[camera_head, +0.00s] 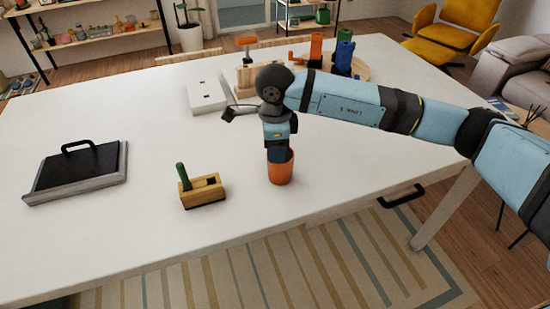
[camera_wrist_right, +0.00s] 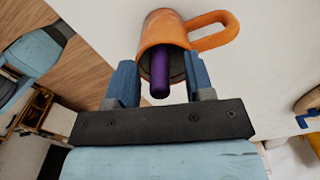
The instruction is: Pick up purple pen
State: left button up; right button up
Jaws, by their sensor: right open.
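The purple pen (camera_wrist_right: 160,82) stands in an orange mug (camera_wrist_right: 166,30), with its end sticking out of the mug's mouth toward the camera in the right wrist view. The mug (camera_head: 281,173) stands upright on the white table near its front edge in the head view; the pen is hidden there behind my gripper. My right gripper (camera_head: 278,152) points down at the mug's mouth. Its blue fingers are open, one on each side of the pen, with gaps between them and the pen. My left gripper is in neither view.
A wooden block with a green upright piece (camera_head: 204,191) stands left of the mug. A black tray with a handle (camera_head: 82,168) lies farther left. The table's front left is clear.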

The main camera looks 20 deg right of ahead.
grip_shut()
jog(key=shift+r, duration=0.15)
